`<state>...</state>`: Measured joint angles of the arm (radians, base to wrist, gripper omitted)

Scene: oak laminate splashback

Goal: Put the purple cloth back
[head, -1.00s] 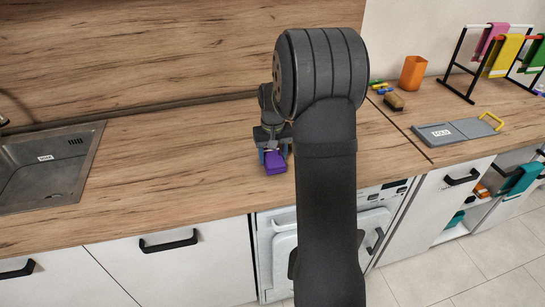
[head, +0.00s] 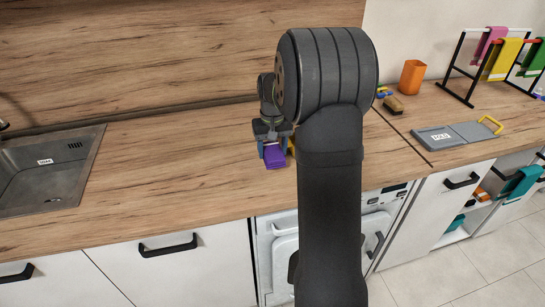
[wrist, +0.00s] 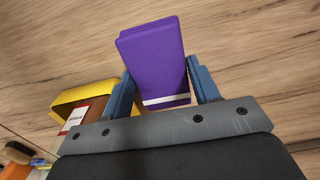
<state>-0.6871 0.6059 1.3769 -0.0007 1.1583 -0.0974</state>
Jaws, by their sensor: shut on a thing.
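The purple cloth (head: 275,157) is a folded block with a white stripe, just above or on the counter; the gap beneath it cannot be told. In the wrist view the cloth (wrist: 155,60) sits between the blue fingers of my gripper (wrist: 160,75), which is shut on it. The gripper (head: 274,146) also shows in the head view, left of my arm. A black drying rack (head: 460,80) stands at the far right, with pink (head: 490,43), yellow (head: 502,60) and green (head: 533,55) cloths hung on it.
A yellow labelled object (wrist: 85,97) lies beside my gripper, mostly hidden by my arm in the head view. An orange cup (head: 412,77), a brush (head: 393,104) and a grey labelled board (head: 455,135) are to the right. The sink (head: 50,170) is left, with bare counter between.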

